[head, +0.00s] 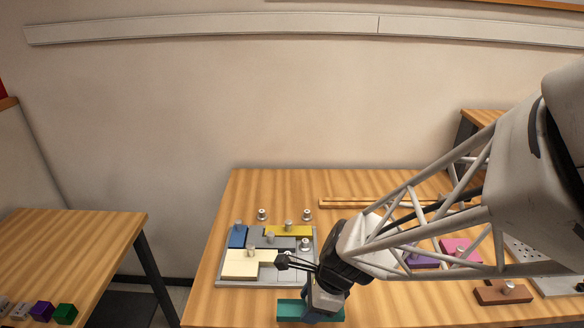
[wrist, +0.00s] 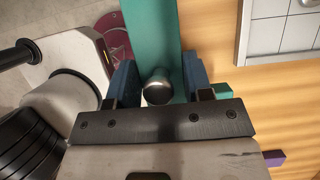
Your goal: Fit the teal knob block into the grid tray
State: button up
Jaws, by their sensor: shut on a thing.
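The teal knob block (head: 290,310) is at the near side of the table, just in front of the grid tray. In the wrist view the block (wrist: 150,32) is a long teal bar with a round metal knob (wrist: 158,88). My gripper (wrist: 158,80) is shut on that knob, one blue finger on each side. In the head view my gripper (head: 323,310) partly covers the block. The grid tray (head: 219,278) holds blue, yellow, grey and cream knob blocks, with bare cells at its right side. A corner of the tray (wrist: 285,35) shows in the wrist view.
Metal posts (head: 262,214) stand behind the tray. Purple (head: 422,263), pink (head: 460,246) and brown (head: 500,295) knob blocks lie to the right, partly behind my arm. A wooden strip (head: 340,203) lies at the back. A side table (head: 75,240) with small cubes stands left.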

send_over(283, 276)
jog(key=d, duration=0.1)
jog(key=shift+f, duration=0.7)
jog(key=shift+f, duration=1.75)
jog(key=shift+d+f, duration=0.1)
jog(key=shift+f, duration=0.25)
